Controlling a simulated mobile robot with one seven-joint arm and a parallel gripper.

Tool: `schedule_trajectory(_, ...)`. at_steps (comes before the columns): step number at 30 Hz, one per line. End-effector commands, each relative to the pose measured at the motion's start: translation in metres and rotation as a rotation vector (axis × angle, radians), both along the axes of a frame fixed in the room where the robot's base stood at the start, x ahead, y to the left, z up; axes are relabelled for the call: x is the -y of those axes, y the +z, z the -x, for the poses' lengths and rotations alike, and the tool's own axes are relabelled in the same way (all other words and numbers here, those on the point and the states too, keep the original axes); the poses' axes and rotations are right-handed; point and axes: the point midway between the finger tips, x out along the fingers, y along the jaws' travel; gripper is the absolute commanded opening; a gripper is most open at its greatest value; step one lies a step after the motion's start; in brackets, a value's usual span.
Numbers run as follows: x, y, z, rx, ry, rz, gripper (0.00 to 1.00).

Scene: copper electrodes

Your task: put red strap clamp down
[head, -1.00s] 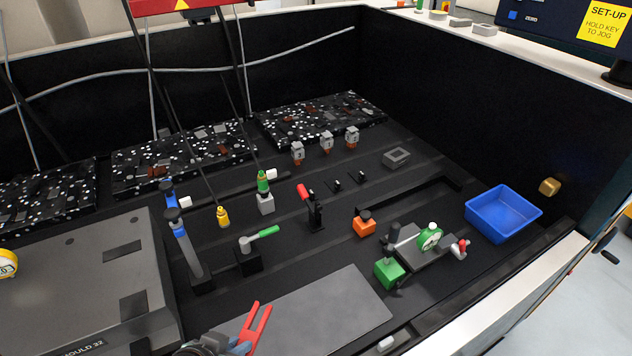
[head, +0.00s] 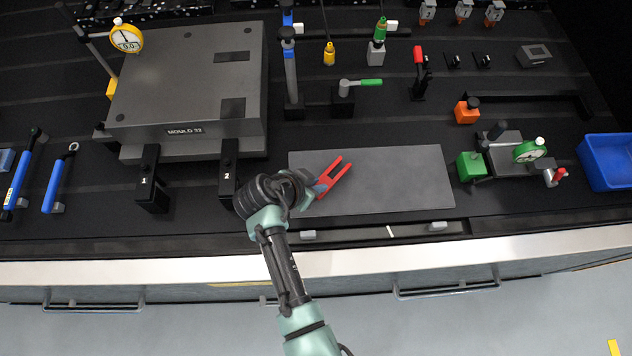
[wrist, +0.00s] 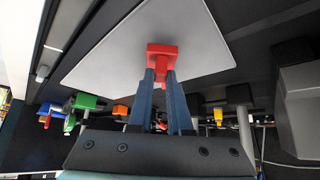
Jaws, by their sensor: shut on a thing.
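The red strap clamp (head: 334,178) has two red prongs that point up and to the right in the head view. It is over the left part of the grey flat plate (head: 400,180). My gripper (head: 320,187) is shut on the clamp with its blue fingers. In the wrist view the red clamp (wrist: 163,52) sits between the fingertips, with the pale plate (wrist: 205,50) beyond it. I cannot tell whether the clamp touches the plate.
The mould block (head: 190,85) and black clamp 2 (head: 228,170) stand left of my gripper. A green-based dial gauge fixture (head: 472,165) and a blue bin (head: 608,160) are at the right. The right part of the plate is clear.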

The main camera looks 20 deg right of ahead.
Motion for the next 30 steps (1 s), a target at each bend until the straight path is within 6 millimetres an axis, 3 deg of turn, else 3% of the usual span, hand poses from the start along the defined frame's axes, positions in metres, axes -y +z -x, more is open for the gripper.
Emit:
schedule_trajectory(14, 0.0004, -0.0129, -0.0013, 0.005, 0.0, 0.001, 0.0)
schedule_trajectory(15, 0.0002, -0.0129, -0.0004, 0.002, 0.0, -0.001, 0.22)
schedule_trajectory(19, 0.0002, -0.0126, -0.0003, 0.001, 0.0, -0.001, 0.46)
schedule_trajectory(30, 0.0002, -0.009, -0.0002, 0.001, 0.0, -0.001, 0.47)
